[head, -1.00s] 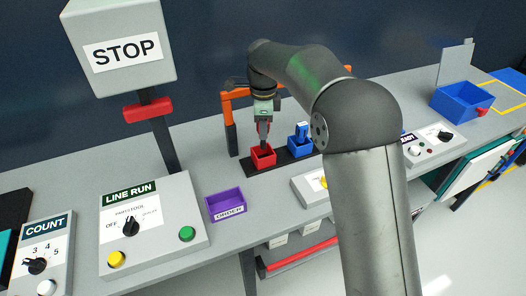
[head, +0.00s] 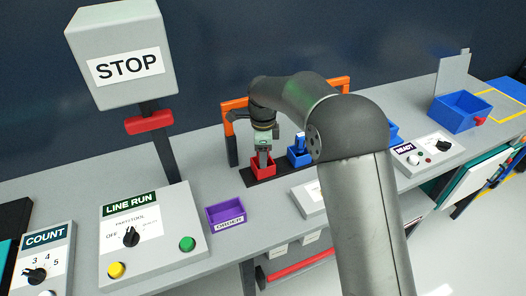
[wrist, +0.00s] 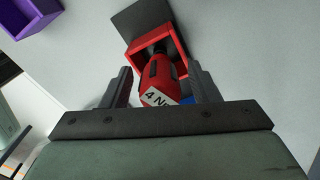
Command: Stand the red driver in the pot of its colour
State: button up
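The red driver (wrist: 165,78) has a red handle with a white label, partly readable as "4 N". In the wrist view its far end reaches into the red pot (wrist: 136,44); how deep it sits is hidden. The red pot (head: 263,171) stands on a dark strip in the head view, directly below my gripper (head: 262,157). My gripper's fingers (wrist: 160,80) stand on both sides of the driver's handle. A clear gap shows on the left side and a narrow one on the right, so it looks open around the handle.
A blue pot (head: 298,159) with a blue driver (head: 300,142) stands just right of the red pot. An orange frame (head: 228,128) rises behind. A purple tray (head: 226,213) lies in front, left. The line-run panel (head: 150,245) and stop box (head: 122,60) are further left.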

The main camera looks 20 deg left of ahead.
notch_tip(320, 180, up, 12)
jog(key=shift+r+b, duration=0.15)
jog(key=shift+b, duration=0.3)
jog(key=shift+d+r, duration=0.1)
jog(key=shift+d, duration=0.15)
jog(key=s+d+n, duration=0.4)
jog(key=s+d, duration=0.1)
jog(key=d, duration=0.6)
jog(key=s+d+n, duration=0.3)
jog(key=s+d, duration=0.3)
jog(key=d, duration=0.5)
jog(key=s+d+f+n, duration=0.3)
jog(key=s+d, duration=0.2)
jog(key=s, duration=0.4)
jog(key=s+d+f+n, duration=0.4)
jog(key=s+d, duration=0.2)
jog(key=s, duration=0.3)
jog(key=shift+s+f+n+t, duration=0.15)
jog(key=shift+f+n+t, duration=0.05)
jog(key=shift+n+t, duration=0.1)
